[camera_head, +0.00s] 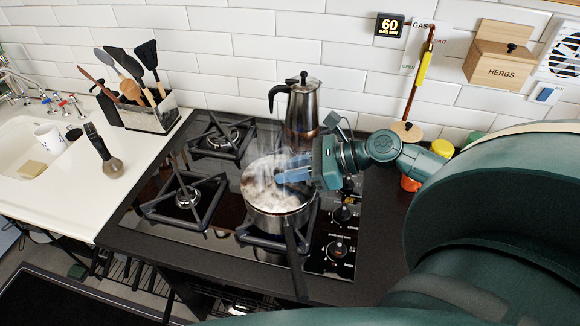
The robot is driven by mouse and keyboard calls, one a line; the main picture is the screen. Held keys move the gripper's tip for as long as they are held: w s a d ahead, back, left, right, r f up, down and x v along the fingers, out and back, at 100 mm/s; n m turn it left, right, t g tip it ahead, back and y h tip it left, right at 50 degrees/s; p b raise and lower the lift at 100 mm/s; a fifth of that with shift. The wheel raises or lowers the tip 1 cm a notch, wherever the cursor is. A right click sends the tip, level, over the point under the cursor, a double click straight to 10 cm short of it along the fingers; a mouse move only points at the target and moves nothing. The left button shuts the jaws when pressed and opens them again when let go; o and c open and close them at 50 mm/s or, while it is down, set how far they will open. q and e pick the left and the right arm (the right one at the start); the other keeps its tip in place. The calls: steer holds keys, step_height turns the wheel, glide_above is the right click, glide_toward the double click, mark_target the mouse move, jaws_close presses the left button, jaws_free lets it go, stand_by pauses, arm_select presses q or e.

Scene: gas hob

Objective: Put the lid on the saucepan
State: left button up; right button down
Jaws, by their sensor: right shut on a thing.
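The saucepan (277,223) is a shiny metal pan on the front right burner. Its dark handle points toward the hob's front edge. My right gripper (281,175) comes in from the right over the pan, its blue fingers shut on what looks like the knob of the lid (262,194). The lid shows as a pale round surface at the pan's top, blurred by rising steam. I cannot tell whether it rests fully on the rim or is slightly above it. My left gripper is not in view.
A metal coffee pot (302,108) stands on the back right burner, close behind my gripper. The left burners (187,197) are empty. Control knobs (340,232) lie right of the pan.

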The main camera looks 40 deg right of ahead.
steer(key=p, duration=0.3)
steer(key=shift+f, duration=0.15)
stand_by(3.0)
steer(key=c, duration=0.7)
jaws_free()
steer(key=shift+r+p, duration=0.35)
steer(key=shift+r, duration=3.1)
steer(key=shift+c, duration=0.5)
jaws_close()
